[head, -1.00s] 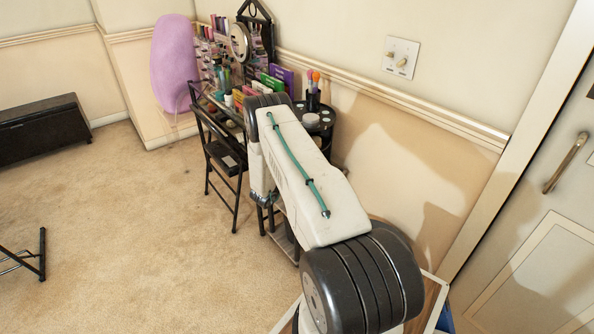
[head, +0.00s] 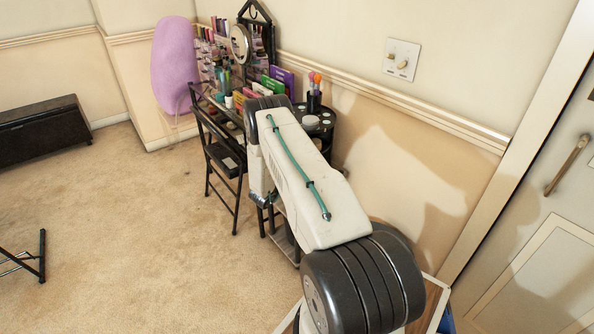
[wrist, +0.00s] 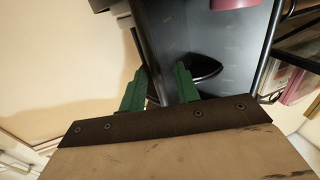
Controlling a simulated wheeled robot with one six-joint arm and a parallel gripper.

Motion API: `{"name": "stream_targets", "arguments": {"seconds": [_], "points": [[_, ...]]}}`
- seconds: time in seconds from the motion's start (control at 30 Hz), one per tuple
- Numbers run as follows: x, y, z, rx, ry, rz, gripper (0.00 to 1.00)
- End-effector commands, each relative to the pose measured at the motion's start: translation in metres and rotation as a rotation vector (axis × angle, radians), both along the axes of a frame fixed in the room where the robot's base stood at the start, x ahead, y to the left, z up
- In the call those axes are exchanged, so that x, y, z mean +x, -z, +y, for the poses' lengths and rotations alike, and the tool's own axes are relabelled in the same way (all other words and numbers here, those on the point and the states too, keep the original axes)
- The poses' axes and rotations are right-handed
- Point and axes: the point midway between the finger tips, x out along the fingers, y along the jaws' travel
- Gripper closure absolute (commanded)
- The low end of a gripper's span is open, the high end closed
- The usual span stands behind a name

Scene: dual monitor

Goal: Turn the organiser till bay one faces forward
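I cannot tell for sure which thing is the organiser. A black stand with round wells (head: 327,123) at the right end of the dressing table holds several brushes (head: 314,84); my arm partly hides it. No bay label can be read. My gripper (wrist: 160,74) has two green fingers set apart with a gap between them, and nothing is seen held. A dark oval part (wrist: 207,68) shows just beyond the right finger, over a dark grey panel (wrist: 215,30); I cannot tell whether they touch. In the head view my gripper is hidden behind my arm.
A cosmetics rack with a round mirror (head: 240,44) stands at the back of the table. A black folding chair (head: 222,155) stands in front. A wall runs along the right, with a door (head: 545,230) beyond. The carpet (head: 120,240) at left is mostly open.

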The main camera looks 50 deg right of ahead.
Motion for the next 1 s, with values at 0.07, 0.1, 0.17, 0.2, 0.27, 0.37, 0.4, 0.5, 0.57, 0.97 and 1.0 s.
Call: {"name": "stream_targets", "arguments": {"seconds": [0.07,0.1,0.17,0.2,0.27,0.37,0.4,0.5,0.57,0.97,1.0], "points": [[0.0,0.001,0.001,0.001,0.0,0.001,0.68],[0.0,0.001,0.002,0.001,0.0,0.001,0.68],[0.0,0.001,0.006,0.002,-0.001,0.002,0.68],[0.0,0.001,0.01,0.002,-0.001,0.001,0.68],[0.0,0.001,0.018,0.002,-0.002,0.001,0.68],[0.0,0.001,0.035,0.002,-0.001,0.002,0.68],[-0.001,0.001,0.042,0.001,-0.001,0.002,0.68],[-0.001,0.001,0.058,0.002,0.0,0.001,0.68],[-0.002,0.001,0.065,0.001,0.001,0.001,0.68],[-0.003,0.0,0.076,0.0,0.003,0.0,0.68],[-0.003,0.0,0.076,0.0,0.003,0.0,0.68]]}}
